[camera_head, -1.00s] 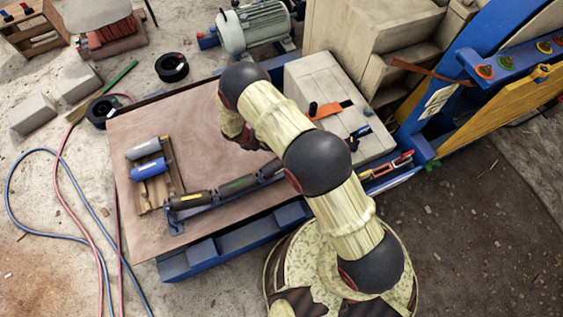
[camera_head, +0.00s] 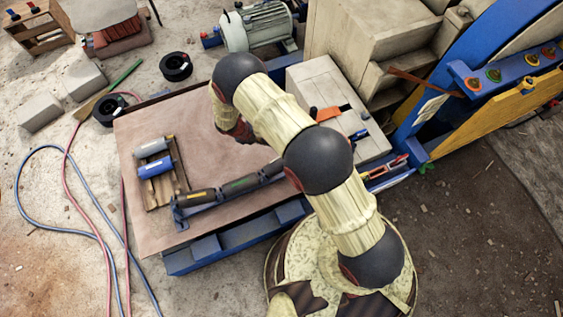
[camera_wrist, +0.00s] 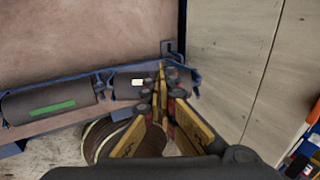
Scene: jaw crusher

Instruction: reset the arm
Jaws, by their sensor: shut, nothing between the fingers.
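My arm reaches over the table (camera_head: 215,120) in the head view, bent at a dark elbow joint, with its far end over the work surface. In that view the arm hides most of my gripper and its fingertips. In the wrist view my gripper (camera_wrist: 161,70) has its yellow and black fingers together at the tips, with nothing between them. Beyond the fingertips are a blue frame with dark rollers; one roller (camera_wrist: 50,100) carries a green mark. The gripper looks apart from the rollers, though the exact gap is hard to tell.
A wooden rack (camera_head: 180,187) holds a grey roller (camera_head: 151,147) and a blue roller (camera_head: 155,167). A pale box (camera_head: 318,80) with an orange-handled tool (camera_head: 328,114) stands right of the arm. The blue and yellow machine (camera_head: 470,110) is at right.

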